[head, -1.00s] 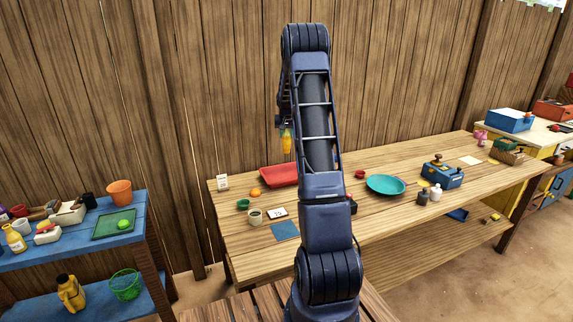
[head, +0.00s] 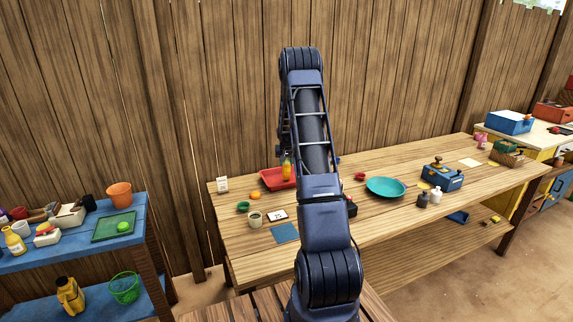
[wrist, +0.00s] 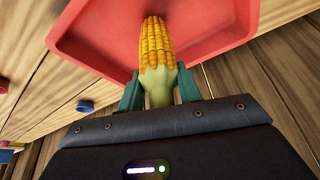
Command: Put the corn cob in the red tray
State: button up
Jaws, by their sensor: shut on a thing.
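The corn cob (wrist: 157,48) has yellow kernels and a pale green husk end. My gripper (wrist: 159,90) is shut on the husk end, with one green finger on each side. In the wrist view the cob shows in front of the red tray (wrist: 225,22). In the head view the corn cob (head: 287,171) hangs upright at the red tray (head: 272,180), partly in front of it. I cannot tell whether the cob touches the tray floor. My arm hides the tray's right part in the head view.
An orange fruit (head: 255,195), a green bowl (head: 243,207), a cup (head: 255,219) and a blue mat (head: 285,232) lie in front of the tray. A teal plate (head: 386,187) lies to the right.

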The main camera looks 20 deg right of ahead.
jog(key=shift+f, duration=0.25)
jog(key=shift+f, duration=0.15)
jog(key=o, duration=1)
